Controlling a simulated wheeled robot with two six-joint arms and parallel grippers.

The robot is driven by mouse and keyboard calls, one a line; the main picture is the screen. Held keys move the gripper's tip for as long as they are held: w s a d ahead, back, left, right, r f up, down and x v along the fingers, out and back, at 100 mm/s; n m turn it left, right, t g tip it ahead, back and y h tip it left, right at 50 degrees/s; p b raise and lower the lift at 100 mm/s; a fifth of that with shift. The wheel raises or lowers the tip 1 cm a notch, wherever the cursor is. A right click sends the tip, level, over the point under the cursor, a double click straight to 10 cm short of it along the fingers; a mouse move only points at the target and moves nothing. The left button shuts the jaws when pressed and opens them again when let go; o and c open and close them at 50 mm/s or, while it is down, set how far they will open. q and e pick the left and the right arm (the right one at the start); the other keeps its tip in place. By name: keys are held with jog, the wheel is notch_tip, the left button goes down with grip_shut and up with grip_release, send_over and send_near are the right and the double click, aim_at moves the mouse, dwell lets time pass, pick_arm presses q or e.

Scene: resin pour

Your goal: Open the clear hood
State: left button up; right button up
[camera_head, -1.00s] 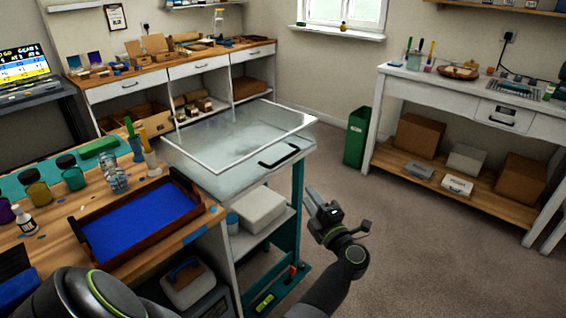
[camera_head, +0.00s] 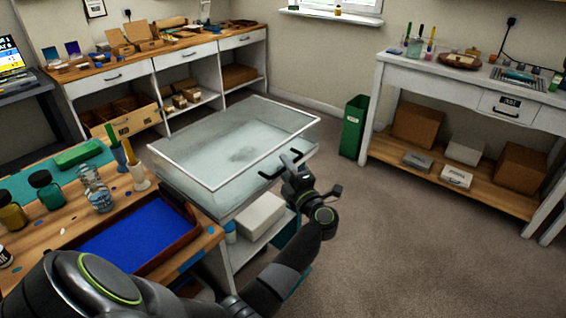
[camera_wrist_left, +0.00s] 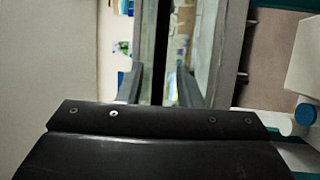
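The clear hood (camera_head: 205,165) is a see-through box with a white-edged top on a white and teal cart. It looks closed, its lower edge down on the cart. Its black bar handle (camera_head: 268,175) is on the front right side in the head view. My left gripper (camera_head: 289,163) is at the handle's right part. In the left wrist view the handle (camera_wrist_left: 161,45) runs as a dark bar between the two fingers of my left gripper (camera_wrist_left: 159,88). The fingers are apart, with gaps visible on both sides of the bar. My right gripper is out of view.
A wooden tray with a blue mat (camera_head: 125,235) sits on the workbench at left, with bottles (camera_head: 47,190) behind it. A green bin (camera_head: 354,126) stands beyond the cart. A white box (camera_head: 262,212) is on the cart's shelf. The carpet at right is clear.

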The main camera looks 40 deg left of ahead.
pick_arm(q)
jog(key=shift+r, duration=0.1)
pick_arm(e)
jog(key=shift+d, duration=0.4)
pick_arm(q)
grip_shut()
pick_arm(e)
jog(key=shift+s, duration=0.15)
pick_arm(q)
jog(key=shift+r, duration=0.1)
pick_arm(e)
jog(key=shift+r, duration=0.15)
